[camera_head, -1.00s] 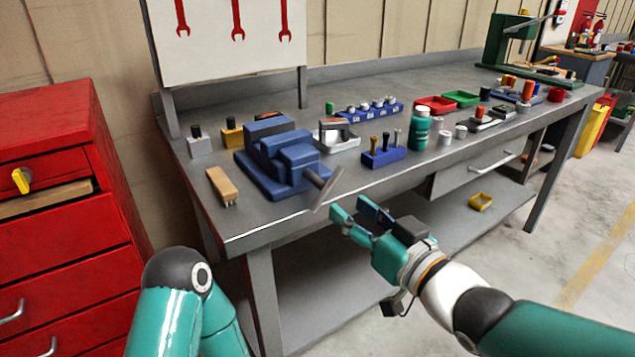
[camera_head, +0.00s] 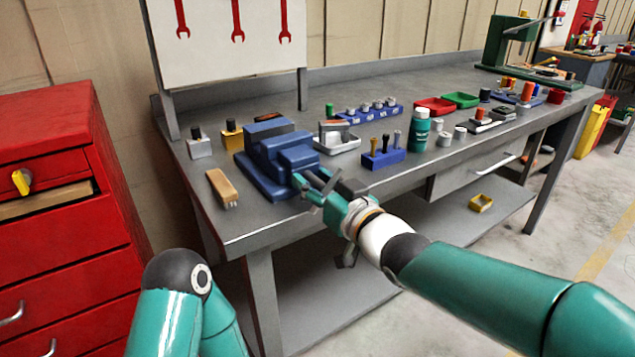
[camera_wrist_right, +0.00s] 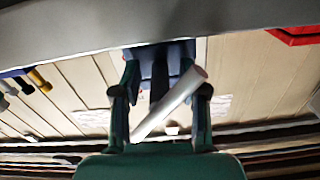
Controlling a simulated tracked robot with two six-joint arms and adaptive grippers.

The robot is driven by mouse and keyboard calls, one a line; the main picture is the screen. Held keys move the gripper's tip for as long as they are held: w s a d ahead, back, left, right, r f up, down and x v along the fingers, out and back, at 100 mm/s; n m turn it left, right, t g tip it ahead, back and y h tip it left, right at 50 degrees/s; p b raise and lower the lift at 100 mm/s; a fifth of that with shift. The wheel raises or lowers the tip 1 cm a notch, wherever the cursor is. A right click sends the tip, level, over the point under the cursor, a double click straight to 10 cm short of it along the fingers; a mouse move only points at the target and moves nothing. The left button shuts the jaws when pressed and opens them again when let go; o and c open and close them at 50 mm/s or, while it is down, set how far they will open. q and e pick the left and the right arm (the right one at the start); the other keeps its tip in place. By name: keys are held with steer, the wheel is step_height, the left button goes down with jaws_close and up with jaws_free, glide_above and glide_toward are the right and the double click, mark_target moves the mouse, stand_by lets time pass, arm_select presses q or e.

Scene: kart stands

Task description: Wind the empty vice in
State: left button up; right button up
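The blue vice (camera_head: 262,170) stands at the near left edge of the grey workbench, with no workpiece visible in its jaws. Its grey handle bar shows in the wrist view (camera_wrist_right: 172,103), slanting between the fingers of my right gripper. In the head view my right gripper (camera_head: 322,184) is at the front of the vice and hides most of the bar. Its fingers are apart, one on each side of the bar; firm contact is not visible. My left gripper is out of view.
A wooden-handled brush (camera_head: 221,187) lies left of the vice. A red cabinet (camera_head: 60,220) is at far left. Free floor lies at the right.

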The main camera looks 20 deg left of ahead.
jaws_close()
steer(key=shift+d, duration=0.15)
